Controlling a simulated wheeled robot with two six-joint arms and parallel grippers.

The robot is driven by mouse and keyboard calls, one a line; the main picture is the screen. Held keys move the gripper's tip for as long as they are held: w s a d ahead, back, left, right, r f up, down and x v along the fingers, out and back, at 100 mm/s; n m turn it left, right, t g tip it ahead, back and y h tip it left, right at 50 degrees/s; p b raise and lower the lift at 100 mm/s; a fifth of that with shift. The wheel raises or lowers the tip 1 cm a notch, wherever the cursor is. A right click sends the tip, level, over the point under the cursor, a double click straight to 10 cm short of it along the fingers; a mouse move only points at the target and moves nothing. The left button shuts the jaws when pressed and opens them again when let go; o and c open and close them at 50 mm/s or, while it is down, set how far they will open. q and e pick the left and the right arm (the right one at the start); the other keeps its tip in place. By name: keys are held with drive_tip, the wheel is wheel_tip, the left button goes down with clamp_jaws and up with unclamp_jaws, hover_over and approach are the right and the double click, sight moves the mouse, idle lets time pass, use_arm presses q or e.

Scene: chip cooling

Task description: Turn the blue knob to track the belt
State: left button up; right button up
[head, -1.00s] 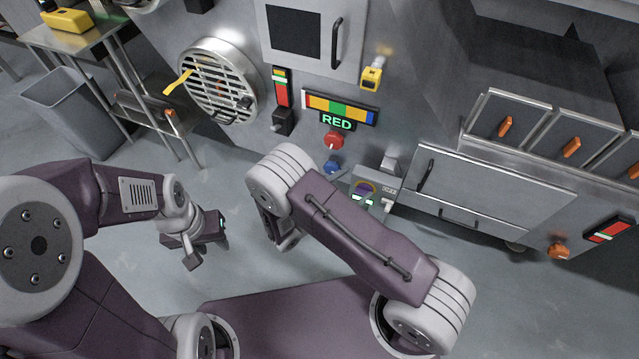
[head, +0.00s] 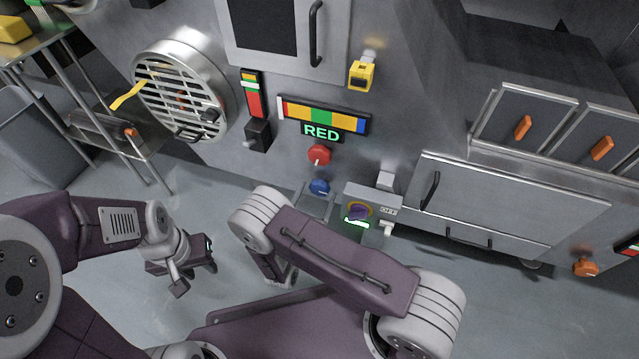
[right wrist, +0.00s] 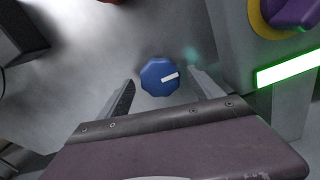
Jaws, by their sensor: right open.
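The blue knob (head: 319,187) sits on the machine's front, below a red knob, in the head view. In the right wrist view the blue knob (right wrist: 160,76) has a white pointer line aimed to the right and slightly up. My right gripper (right wrist: 162,92) is open, with one finger on each side of the knob in that view; I see gaps and cannot tell the remaining depth.
The red knob (head: 318,154) is under a "RED" sign (head: 321,133) and a coloured strip (head: 325,114). A grey box with a purple knob (head: 358,212) and green light stands right of the blue knob. A round grille (head: 180,92) is at left.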

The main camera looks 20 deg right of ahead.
drive_tip(key=shift+w+d, duration=0.3)
drive_tip(key=shift+w, duration=0.15)
drive_tip(key=c, duration=1.4)
use_arm(q)
drive_tip(key=shift+w+d, duration=0.1)
drive_tip(key=shift+w, duration=0.25)
use_arm(e)
drive_tip(key=shift+o, duration=0.2)
use_arm(q)
drive_tip(key=shift+r, duration=0.15)
